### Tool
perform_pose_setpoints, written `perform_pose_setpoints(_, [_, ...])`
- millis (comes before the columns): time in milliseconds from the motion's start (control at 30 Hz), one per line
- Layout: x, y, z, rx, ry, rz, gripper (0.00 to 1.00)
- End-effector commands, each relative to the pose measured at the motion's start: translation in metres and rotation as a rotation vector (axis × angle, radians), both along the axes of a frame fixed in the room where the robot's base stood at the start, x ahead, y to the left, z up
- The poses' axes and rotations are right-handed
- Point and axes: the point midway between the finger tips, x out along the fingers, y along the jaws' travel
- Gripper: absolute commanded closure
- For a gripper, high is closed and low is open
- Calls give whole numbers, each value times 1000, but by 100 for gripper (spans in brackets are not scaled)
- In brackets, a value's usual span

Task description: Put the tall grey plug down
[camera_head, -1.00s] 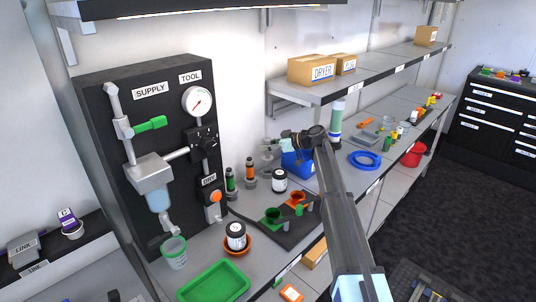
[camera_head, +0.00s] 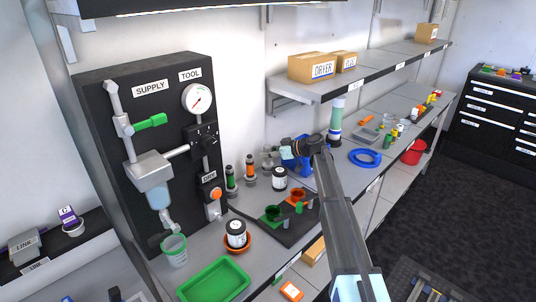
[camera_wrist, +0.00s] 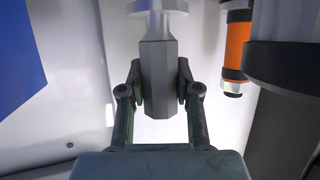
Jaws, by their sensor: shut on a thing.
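The tall grey plug (camera_wrist: 160,80) is between the fingers of my gripper (camera_wrist: 160,88) in the wrist view. It has a faceted body and a wide round flange at the upper picture edge. My gripper is shut on its body. In the head view my gripper (camera_head: 284,153) is at the back of the bench, in front of the wall, between the orange-banded cylinder and the blue bin. A small grey shape, likely the plug (camera_head: 267,164), shows just left of it. I cannot tell whether the flange touches the bench.
Close by stand an orange-banded cylinder (camera_head: 250,172), a green-banded cylinder (camera_head: 230,178), a white jar with a black lid (camera_head: 280,178) and a blue bin (camera_head: 304,164). The black stand with coloured cups (camera_head: 285,215) is in front. A shelf (camera_head: 350,82) overhangs the right.

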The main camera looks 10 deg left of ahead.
Motion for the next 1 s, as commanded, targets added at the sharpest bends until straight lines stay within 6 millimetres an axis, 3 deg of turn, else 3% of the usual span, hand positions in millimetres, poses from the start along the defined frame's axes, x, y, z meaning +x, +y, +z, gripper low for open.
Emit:
perform_pose_setpoints(433, [0,0,-6,0,0,0,100])
perform_pose_setpoints(467, [0,0,-6,0,0,0,65])
perform_pose_setpoints(500, [0,0,-6,0,0,0,50])
perform_pose_setpoints(533, [0,0,-6,0,0,0,43])
perform_pose_setpoints(1000, [0,0,1,0,0,0,43])
